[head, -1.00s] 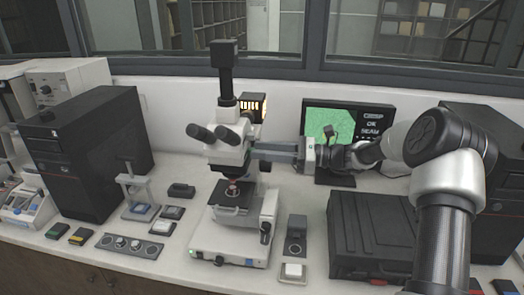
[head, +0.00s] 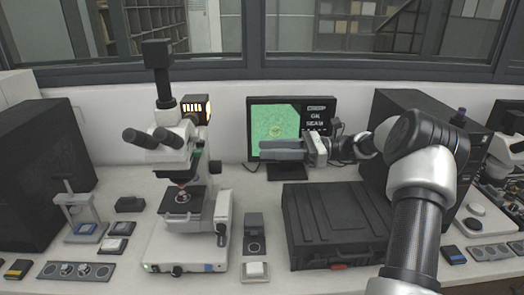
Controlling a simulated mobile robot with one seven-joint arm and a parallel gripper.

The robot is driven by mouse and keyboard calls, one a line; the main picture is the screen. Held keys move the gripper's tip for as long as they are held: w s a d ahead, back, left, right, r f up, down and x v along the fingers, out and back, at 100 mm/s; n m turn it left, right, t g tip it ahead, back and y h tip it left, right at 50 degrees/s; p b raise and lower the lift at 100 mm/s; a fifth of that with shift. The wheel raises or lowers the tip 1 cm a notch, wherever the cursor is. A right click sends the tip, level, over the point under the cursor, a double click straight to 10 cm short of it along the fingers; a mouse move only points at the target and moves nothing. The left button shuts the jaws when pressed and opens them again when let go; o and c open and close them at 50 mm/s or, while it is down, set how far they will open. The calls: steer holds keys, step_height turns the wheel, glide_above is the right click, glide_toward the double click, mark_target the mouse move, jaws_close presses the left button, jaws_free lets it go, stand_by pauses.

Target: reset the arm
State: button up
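My gripper (head: 283,150) is at the end of my arm, which reaches in from the right. It is in the air in front of the monitor and above the bench, to the right of the microscope. Its fingers point left and show side-on as a grey block, so I cannot tell whether they are open or shut. I see no object hanging from it. The white microscope (head: 184,235) stands upright on the bench, apart from the gripper.
The monitor (head: 291,113) shows a green picture. A black case (head: 330,220) lies below my arm. A small press (head: 75,210) stands left of the microscope. Black computer towers (head: 40,165) stand at both sides. A small black device (head: 254,232) sits between microscope and case.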

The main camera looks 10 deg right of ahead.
steer(key=s+a+r+n+g+h, duration=0.2)
steer(key=s+a+n+g+h, duration=0.1)
steer(key=s+a+n+h, duration=0.7)
steer(key=s+d+n+t+h, duration=0.2)
steer(key=s+n, duration=0.3)
steer(key=s, duration=0.6)
steer(key=s+d+r+n+t+h, duration=0.1)
steer(key=s+d+n+t+h, duration=0.2)
steer(key=s, duration=0.9)
steer(key=n+h, duration=0.2)
steer(key=shift+h, duration=0.3)
steer(key=shift+r, duration=0.1)
